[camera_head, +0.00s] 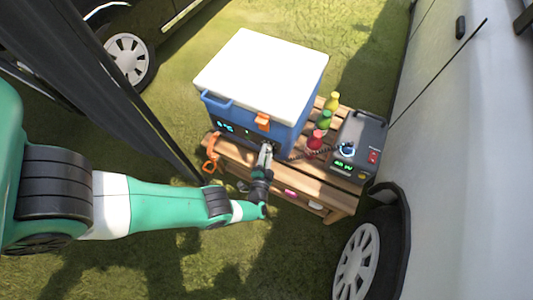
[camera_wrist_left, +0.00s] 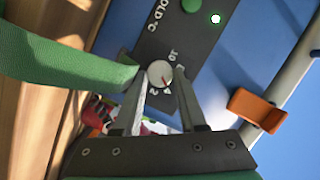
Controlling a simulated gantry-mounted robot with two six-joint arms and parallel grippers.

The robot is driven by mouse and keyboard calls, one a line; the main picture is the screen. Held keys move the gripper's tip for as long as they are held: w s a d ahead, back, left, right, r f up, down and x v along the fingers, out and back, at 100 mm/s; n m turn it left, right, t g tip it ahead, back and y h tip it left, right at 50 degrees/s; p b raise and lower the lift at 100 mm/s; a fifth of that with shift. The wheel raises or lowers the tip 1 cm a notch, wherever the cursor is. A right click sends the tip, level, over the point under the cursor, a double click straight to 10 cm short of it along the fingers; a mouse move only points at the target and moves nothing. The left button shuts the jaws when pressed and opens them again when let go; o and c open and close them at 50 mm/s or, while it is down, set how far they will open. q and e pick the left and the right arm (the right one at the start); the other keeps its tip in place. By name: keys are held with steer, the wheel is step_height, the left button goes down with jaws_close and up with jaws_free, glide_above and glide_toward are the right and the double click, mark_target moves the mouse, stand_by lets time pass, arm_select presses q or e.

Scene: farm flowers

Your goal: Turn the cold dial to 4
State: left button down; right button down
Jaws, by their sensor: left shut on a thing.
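The red mark points down and slightly right in the left wrist view, near a digit that looks like 4. My left gripper (camera_head: 267,148) is at the front of the blue cooler (camera_head: 285,137). In the left wrist view its two fingers (camera_wrist_left: 159,80) sit on either side of the dial, shut on it. The dial is hidden behind the gripper in the head view. My right gripper is not in view.
The cooler has a white lid (camera_head: 262,70) and an orange latch (camera_head: 263,121), and stands on a wooden table (camera_head: 318,190). Red (camera_head: 315,140), green (camera_head: 324,119) and yellow (camera_head: 333,101) bottles and a grey power box (camera_head: 363,132) stand to its right. An orange clip (camera_head: 212,155) is left.

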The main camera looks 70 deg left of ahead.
arm_select(q)
steer(key=shift+f+m, duration=0.1)
steer(key=shift+m, duration=0.4)
steer(key=shift+y+b, duration=0.3)
steer(key=shift+c, duration=2.3)
jaws_free()
